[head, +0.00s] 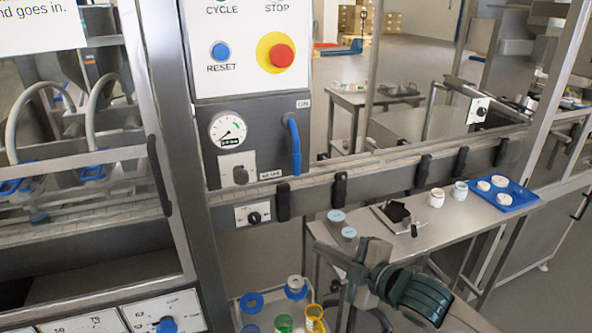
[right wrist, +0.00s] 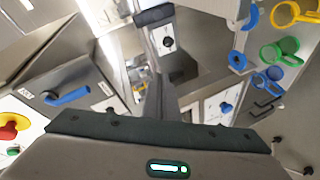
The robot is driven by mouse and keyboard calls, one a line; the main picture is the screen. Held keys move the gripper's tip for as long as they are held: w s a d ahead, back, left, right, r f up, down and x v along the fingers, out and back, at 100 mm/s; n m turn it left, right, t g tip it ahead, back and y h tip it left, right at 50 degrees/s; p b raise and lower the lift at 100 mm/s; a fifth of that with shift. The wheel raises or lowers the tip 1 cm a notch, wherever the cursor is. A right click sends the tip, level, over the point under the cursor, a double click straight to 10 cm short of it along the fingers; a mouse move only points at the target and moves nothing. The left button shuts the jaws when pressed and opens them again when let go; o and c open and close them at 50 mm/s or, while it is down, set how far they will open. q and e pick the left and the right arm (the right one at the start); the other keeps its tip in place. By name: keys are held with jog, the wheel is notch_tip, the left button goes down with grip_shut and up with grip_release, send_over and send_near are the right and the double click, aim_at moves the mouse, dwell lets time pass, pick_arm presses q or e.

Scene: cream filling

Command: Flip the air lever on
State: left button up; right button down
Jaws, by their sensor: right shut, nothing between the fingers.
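The air lever is a blue handle (head: 294,146) on the dark grey panel (head: 262,130), right of the pressure gauge (head: 227,129). It hangs down from a pivot near its top, below a small "ON" label (head: 303,104). It also shows in the right wrist view, as a blue lever (right wrist: 68,96) at the left. The gauge needle points toward the lower left. My right gripper (head: 340,258) is shut and empty, below and to the right of the lever and apart from it. Its fingertips are hard to make out. My left gripper is not in view.
A metal rail with black clamps (head: 283,200) runs below the panel. A red stop button (head: 281,55) and blue reset button (head: 220,51) are above. Colored cups (head: 284,323) stand below. A bench (head: 440,235) with jars and a blue tray (head: 520,195) is at right.

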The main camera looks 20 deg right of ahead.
aim_at(297, 171)
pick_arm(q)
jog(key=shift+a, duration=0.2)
pick_arm(e)
notch_tip(297, 171, up, 16)
jog(key=s+a+n+t+y, duration=0.1)
jog(key=a+n+y, duration=0.1)
jog(key=n+y, duration=0.2)
jog(key=n, duration=0.3)
jog(key=shift+s+a+r+n, duration=0.2)
jog(key=shift+s+n, duration=0.05)
jog(key=shift+n, duration=0.15)
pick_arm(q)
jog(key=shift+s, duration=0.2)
pick_arm(e)
jog(key=shift+w, duration=0.15)
